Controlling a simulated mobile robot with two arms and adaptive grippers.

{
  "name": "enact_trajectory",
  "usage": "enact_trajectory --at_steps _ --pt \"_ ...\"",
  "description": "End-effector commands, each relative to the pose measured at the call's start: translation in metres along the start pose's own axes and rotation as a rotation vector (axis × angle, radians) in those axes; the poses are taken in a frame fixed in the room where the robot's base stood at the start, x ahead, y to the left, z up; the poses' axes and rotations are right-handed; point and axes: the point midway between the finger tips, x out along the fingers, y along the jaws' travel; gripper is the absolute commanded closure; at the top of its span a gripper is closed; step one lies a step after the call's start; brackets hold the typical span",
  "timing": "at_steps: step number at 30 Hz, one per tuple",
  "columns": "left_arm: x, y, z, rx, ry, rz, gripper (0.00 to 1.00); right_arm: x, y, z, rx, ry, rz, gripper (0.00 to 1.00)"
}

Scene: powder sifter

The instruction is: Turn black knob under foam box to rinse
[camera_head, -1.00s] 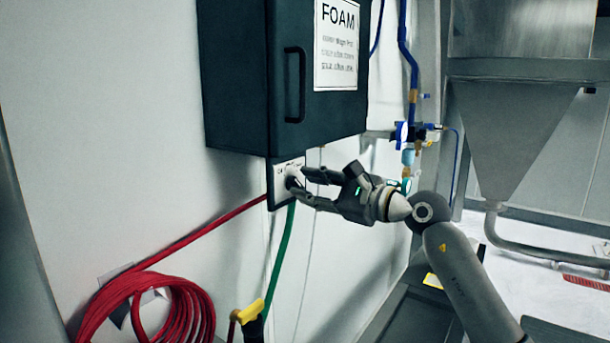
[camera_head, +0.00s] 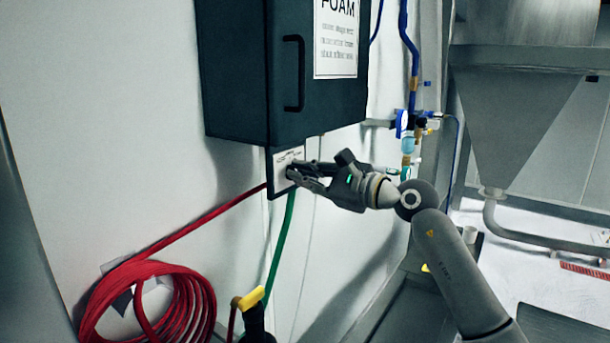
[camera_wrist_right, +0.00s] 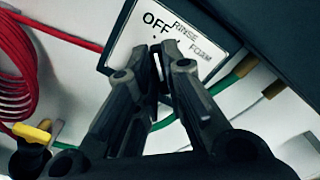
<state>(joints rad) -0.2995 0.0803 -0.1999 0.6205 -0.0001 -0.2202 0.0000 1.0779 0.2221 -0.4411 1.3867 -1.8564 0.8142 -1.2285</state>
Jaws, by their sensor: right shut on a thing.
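The dark foam box (camera_head: 235,75) hangs on the white wall in the head view. Under it is a small panel (camera_head: 282,157) with a white label; in the right wrist view the label (camera_wrist_right: 135,40) reads OFF, RINSE and FOAM. My right gripper (camera_head: 291,174) reaches the panel from the right. In the wrist view its fingertips (camera_wrist_right: 160,50) are close together at the label's lower part, near OFF and RINSE, shut on the black knob. The fingers hide the knob, so its pointing direction cannot be told. My left gripper is not in view.
A red hose (camera_head: 212,212) runs from the panel to a coil (camera_head: 150,310) at lower left. A green hose (camera_head: 281,245) hangs below the panel, near a yellow-and-black spray handle (camera_head: 252,305). Blue pipes and valves (camera_head: 408,125) stand behind my arm.

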Motion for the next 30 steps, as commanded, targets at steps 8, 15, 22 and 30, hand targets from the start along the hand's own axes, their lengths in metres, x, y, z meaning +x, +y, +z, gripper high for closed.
enact_trajectory --at_steps 8,15,22,30 --pt "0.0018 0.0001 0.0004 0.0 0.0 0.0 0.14 0.0 0.0001 -0.0005 0.099 0.001 0.002 1.0" --pt "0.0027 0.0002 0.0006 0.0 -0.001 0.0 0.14 -0.0002 -0.0019 -0.0004 0.286 0.001 0.001 1.0" --pt "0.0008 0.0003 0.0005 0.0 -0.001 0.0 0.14 -0.0003 -0.0036 -0.0009 0.481 0.001 0.0 1.0" --pt "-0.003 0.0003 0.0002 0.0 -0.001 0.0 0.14 0.0 -0.0047 -0.0011 0.662 0.001 0.0 1.0"
